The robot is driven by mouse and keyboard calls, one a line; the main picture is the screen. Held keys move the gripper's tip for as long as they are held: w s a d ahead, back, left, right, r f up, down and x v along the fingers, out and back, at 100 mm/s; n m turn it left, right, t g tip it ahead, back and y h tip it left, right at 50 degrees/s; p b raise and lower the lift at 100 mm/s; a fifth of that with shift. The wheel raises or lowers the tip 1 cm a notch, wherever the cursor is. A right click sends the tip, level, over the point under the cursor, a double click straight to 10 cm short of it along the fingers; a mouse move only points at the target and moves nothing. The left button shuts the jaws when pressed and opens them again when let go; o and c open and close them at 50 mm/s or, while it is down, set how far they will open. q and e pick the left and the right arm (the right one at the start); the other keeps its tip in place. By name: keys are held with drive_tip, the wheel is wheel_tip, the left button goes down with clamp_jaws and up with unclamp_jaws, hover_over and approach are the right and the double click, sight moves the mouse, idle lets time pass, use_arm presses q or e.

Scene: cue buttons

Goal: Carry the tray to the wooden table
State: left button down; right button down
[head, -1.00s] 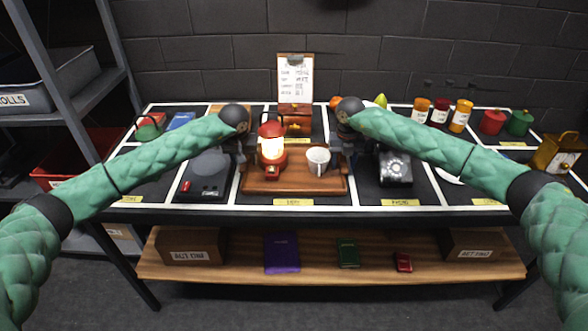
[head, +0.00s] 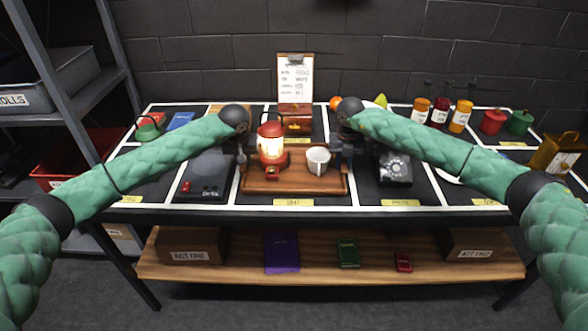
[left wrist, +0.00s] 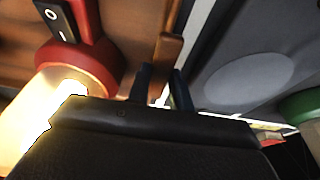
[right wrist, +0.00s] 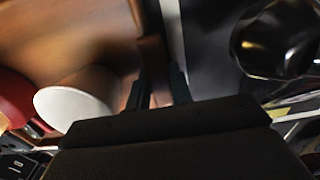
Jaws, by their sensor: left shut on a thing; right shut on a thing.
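The wooden tray (head: 295,187) is at the middle of the black table with white dividing lines. A lit red lantern (head: 271,148) and a white cup (head: 318,160) stand upright on it. My left gripper (head: 241,158) is shut on the tray's left handle, which shows between the fingers in the left wrist view (left wrist: 166,62). My right gripper (head: 341,158) is shut on the tray's right handle, seen in the right wrist view (right wrist: 151,55). I cannot tell whether the tray touches the table surface. I see no separate wooden table.
A dark scale-like device (head: 207,176) lies left of the tray and a black telephone (head: 395,168) right of it. A clipboard (head: 295,80) and wooden box (head: 295,118) stand behind. A wooden lower shelf (head: 320,262) holds boxes and books. A grey rack (head: 70,100) stands at left.

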use_arm(q)
drive_tip(key=shift+r, duration=0.2)
use_arm(e)
drive_tip(key=shift+r, duration=0.25)
